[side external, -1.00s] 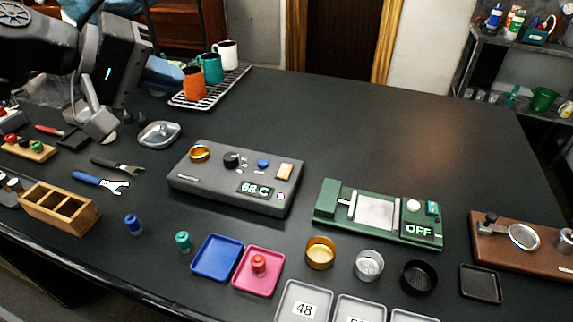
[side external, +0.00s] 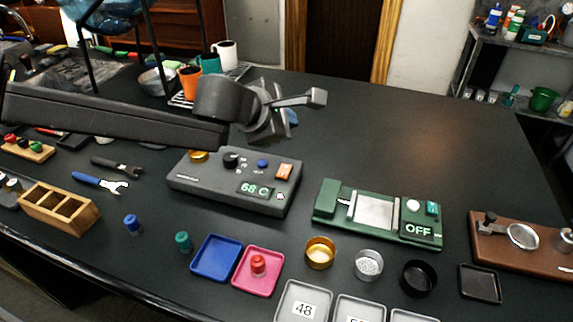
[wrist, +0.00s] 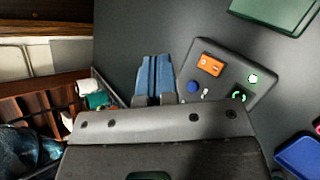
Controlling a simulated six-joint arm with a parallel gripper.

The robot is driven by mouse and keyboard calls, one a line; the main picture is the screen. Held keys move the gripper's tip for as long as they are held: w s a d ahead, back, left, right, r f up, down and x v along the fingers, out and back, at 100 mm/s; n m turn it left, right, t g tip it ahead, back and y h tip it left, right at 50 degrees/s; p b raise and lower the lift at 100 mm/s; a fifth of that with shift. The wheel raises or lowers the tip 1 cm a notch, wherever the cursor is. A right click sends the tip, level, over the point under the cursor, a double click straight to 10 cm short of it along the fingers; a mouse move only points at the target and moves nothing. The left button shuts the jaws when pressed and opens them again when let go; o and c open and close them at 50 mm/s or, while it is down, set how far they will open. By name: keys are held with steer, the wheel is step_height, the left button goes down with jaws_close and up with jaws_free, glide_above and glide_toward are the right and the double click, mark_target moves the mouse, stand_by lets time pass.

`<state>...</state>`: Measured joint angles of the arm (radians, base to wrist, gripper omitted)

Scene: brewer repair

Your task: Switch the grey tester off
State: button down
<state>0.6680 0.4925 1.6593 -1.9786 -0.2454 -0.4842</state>
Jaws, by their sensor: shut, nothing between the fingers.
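The tester (wrist: 228,62) and orange switch (wrist: 210,65) also show in the wrist view. My gripper (wrist: 154,62) has its blue fingers together and empty. In the wrist view they lie left of the tester. In the side view my gripper hangs above and behind the tester, apart from it.
A green device (side external: 325,218) reading OFF stands to the right. A wire rack with cups, including an orange one (side external: 189,82), stands behind. Blue (side external: 217,258) and pink (side external: 258,285) trays lie in front. The table's back right is clear.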

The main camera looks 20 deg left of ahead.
mark_target(287, 169)
steer(key=shift+w+f, duration=0.2)
steer(key=shift+f, duration=1.25)
steer(key=shift+w+f, duration=0.15)
steer(key=shift+f, duration=1.25)
steer(key=shift+w+f, duration=0.2)
steer(key=shift+f, duration=1.25)
steer(key=shift+f, duration=0.15)
steer(key=shift+f, duration=0.3)
steer(key=shift+w+f, duration=0.1)
steer(key=shift+f, duration=0.2)
steer(key=shift+r, duration=0.75)
steer(key=shift+r, duration=0.1)
